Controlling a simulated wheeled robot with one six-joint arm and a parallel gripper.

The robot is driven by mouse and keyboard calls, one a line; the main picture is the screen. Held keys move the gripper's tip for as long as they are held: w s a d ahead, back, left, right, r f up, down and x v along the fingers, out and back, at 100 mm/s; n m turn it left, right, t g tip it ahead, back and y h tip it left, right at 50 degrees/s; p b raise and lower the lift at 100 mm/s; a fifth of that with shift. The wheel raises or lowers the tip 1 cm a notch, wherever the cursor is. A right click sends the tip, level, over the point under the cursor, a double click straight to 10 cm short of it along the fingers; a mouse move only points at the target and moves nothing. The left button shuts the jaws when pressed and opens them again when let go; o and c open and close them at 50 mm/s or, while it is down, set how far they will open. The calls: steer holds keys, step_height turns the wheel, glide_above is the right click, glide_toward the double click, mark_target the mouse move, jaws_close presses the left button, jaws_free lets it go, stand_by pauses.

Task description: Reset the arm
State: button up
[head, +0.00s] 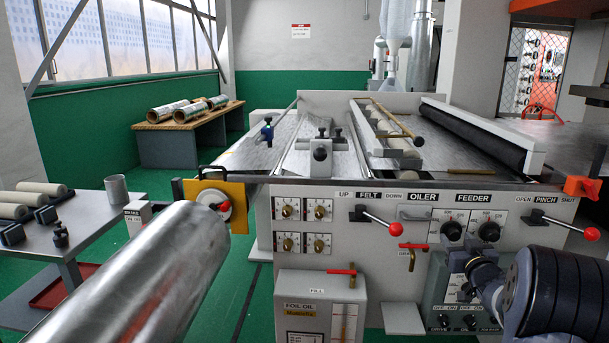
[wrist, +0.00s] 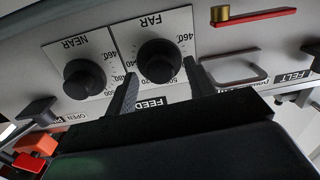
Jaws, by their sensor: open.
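In the wrist view, which shows the panel upside down, my gripper (wrist: 160,70) is open. Its two dark fingers point at the FAR feeder knob (wrist: 159,62), one on each side of it. I cannot tell whether they touch it or how much space is left. The black NEAR knob (wrist: 84,79) is beside it, left of the fingers. In the head view the FAR knob (head: 452,231) and NEAR knob (head: 488,231) sit under the FEEDER label. My arm is at the lower right there, and its fingertips are not clear.
Close to the knobs are a grey handle (head: 416,213), a red-knobbed felt lever (head: 380,222), a pinch lever (head: 568,225) and a brass drain valve (head: 411,255). A control box (head: 440,290) projects below.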

steer(key=m+p, duration=0.2)
steer(key=m, duration=0.1)
steer(key=shift+r+p, duration=0.15)
steer(key=shift+p, duration=0.15)
steer(key=shift+s+a+f+b, duration=0.1)
steer(key=shift+s+b, duration=0.2)
steer(key=shift+s, duration=1.1)
steer(key=shift+s+a+f+b, duration=0.1)
steer(key=shift+s+b, duration=0.15)
steer(key=shift+s, duration=1.1)
